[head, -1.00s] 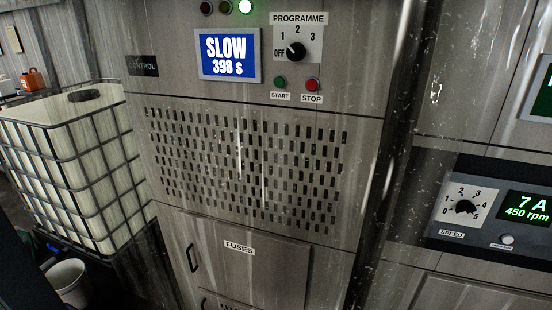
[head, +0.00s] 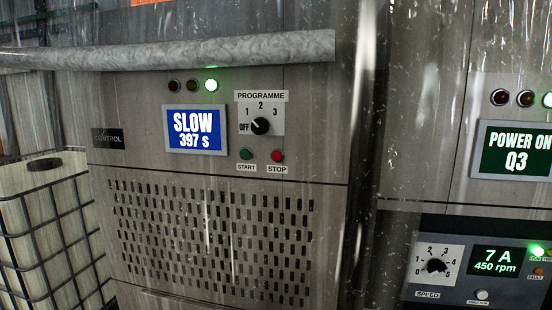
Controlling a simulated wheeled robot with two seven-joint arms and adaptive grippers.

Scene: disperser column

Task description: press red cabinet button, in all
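The red button (head: 277,156) sits on the front of the grey control cabinet (head: 220,178), above a label reading STOP. A green button (head: 246,154) labelled START is just left of it. Above them is the PROGRAMME knob (head: 261,126), its pointer toward OFF. A blue display (head: 195,130) left of the knob reads SLOW 397 S. Of three lamps above it, the green one (head: 211,85) is lit. Neither of my grippers shows in the head view, and nothing touches the red button.
A thick grey pipe (head: 180,52) crosses in front of the cabinet top. A caged white tank (head: 45,225) stands at left. At right, another panel has a POWER ON Q3 display (head: 514,150), and below it a SPEED knob (head: 436,265) beside a 7 A, 450 rpm display (head: 495,260).

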